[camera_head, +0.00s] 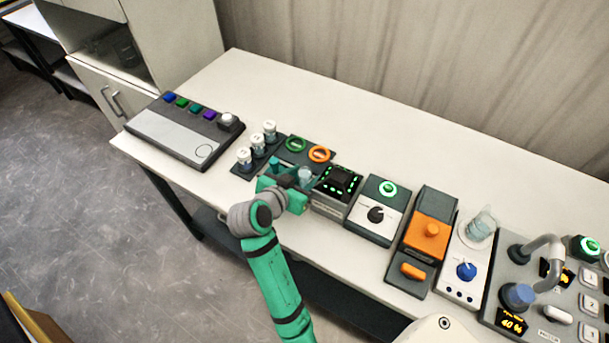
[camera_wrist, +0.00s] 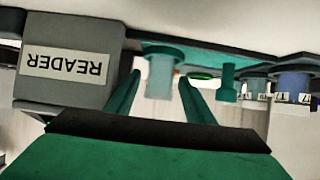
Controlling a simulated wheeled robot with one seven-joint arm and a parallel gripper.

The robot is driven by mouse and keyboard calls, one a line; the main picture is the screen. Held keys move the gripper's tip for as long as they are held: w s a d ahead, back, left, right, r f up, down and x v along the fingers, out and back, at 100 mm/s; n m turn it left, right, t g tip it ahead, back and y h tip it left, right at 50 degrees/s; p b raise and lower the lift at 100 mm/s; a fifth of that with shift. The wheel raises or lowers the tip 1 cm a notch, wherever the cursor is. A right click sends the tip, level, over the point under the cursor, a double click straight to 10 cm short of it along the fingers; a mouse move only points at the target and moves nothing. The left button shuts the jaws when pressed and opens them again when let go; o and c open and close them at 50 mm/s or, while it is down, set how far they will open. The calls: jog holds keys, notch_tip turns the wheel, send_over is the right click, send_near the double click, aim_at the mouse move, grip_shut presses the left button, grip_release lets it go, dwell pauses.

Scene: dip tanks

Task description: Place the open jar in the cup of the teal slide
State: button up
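The open jar (camera_head: 305,174), pale blue and lidless, stands upright just beyond my gripper (camera_head: 288,178), beside the dark reader. In the wrist view, which is upside down, the jar (camera_wrist: 161,78) is between the two fingers of my gripper (camera_wrist: 159,77), with a visible gap on each side. Its base end meets a wider teal round piece (camera_wrist: 163,50), which looks like the cup of the teal slide. A teal knob (camera_wrist: 228,82) stands beside it. My gripper is open around the jar. In the head view my gripper and arm hide much of the slide.
The reader (camera_head: 337,188) stands close on the right of the jar; its label shows in the wrist view (camera_wrist: 64,66). Several white-capped jars (camera_head: 257,144) stand left. Green (camera_head: 296,144) and orange (camera_head: 319,154) rings lie behind. More devices line the table rightward; its back strip is clear.

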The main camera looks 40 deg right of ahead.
jog(key=shift+r, duration=0.25)
jog(key=v, duration=1.2)
jog(key=shift+a+f, duration=0.1)
